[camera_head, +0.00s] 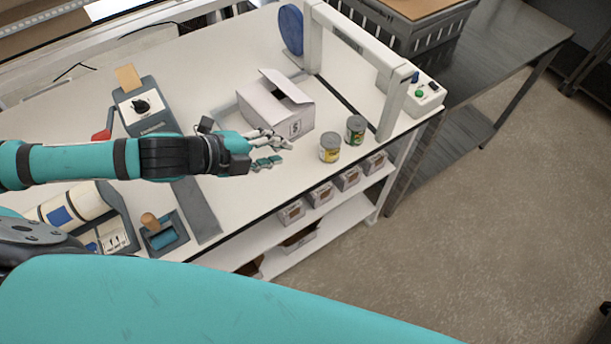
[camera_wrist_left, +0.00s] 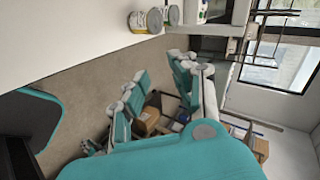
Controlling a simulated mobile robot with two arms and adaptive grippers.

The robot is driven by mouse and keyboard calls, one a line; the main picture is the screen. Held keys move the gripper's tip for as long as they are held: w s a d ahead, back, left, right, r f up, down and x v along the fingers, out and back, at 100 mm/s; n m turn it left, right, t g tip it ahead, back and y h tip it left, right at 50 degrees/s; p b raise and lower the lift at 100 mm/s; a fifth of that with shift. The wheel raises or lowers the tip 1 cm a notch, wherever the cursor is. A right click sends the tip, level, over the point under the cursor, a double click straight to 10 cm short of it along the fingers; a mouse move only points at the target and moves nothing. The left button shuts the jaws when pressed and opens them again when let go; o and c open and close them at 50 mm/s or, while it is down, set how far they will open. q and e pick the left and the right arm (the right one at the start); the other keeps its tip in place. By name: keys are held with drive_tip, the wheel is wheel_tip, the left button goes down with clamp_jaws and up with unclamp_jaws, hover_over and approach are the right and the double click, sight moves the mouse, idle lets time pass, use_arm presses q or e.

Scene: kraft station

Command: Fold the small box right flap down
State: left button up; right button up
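The small white box (camera_head: 272,112) stands on the workbench in the head view. Its top is partly open, with a dark gap, and one flap (camera_head: 287,86) stands up at the far right side. My left gripper (camera_head: 282,152) is at the near left side of the box, with its fingers spread and nothing held. Its upper fingers overlap the box's lower front in the picture; I cannot tell whether they touch it. The fingers also show in the left wrist view (camera_wrist_left: 155,88), extended and apart. The box is not clear there. My right gripper is out of view.
Two cans, one yellow-labelled (camera_head: 329,148) and one green (camera_head: 355,130), stand right of the box near the bench edge. A grey frame (camera_head: 392,103) rises behind them. Small boxes (camera_head: 320,194) sit on the shelf below.

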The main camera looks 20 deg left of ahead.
use_arm(q)
drive_tip(key=s+d+f+n, duration=0.1)
drive_tip(key=d+f+n, duration=0.1)
drive_tip(key=d+n, duration=0.2)
drive_tip(key=shift+d, duration=1.05)
drive_tip(key=shift+c, duration=0.3)
